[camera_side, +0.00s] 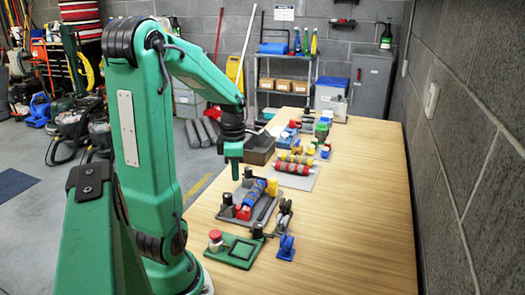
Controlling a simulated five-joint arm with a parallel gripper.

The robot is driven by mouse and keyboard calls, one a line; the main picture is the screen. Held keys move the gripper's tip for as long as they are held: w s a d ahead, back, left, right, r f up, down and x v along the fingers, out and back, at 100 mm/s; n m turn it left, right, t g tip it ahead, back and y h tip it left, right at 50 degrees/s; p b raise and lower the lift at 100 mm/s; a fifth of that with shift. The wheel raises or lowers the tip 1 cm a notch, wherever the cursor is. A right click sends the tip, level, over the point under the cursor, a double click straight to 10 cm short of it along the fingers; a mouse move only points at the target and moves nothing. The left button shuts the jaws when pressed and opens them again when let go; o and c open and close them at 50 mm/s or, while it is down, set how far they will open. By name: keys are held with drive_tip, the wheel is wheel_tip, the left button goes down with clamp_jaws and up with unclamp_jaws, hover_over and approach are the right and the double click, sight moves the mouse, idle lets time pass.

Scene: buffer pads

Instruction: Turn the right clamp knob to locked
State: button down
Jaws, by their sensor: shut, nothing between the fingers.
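A grey fixture plate (267,213) lies on the wooden table, below my gripper in the picture. A blue and yellow cylinder (257,192) lies on it, with a red block (243,212) at its near end. Small dark parts stand around the cylinder; I cannot tell which is the right clamp knob or how it is turned. My gripper (233,175) points down above and to the left of the cylinder. It is shut and empty, apart from the fixture as far as the view shows.
A green plate with a red-topped part (215,237) is at the near edge. A blue part (286,246) and a grey-black part (284,217) stand right of it. Red and yellow rollers (292,168) and a dark bin (259,149) are farther back. The table's right side is clear.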

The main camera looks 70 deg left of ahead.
sight(225, 203)
drive_tip(key=shift+s+r+n, duration=0.1)
drive_tip(key=shift+n, duration=0.4)
drive_tip(key=shift+f, duration=3.5)
drive_tip(key=shift+s, duration=0.15)
drive_tip(key=shift+w+a, duration=0.25)
drive_tip(key=shift+a, duration=0.85)
drive_tip(key=shift+w, duration=0.45)
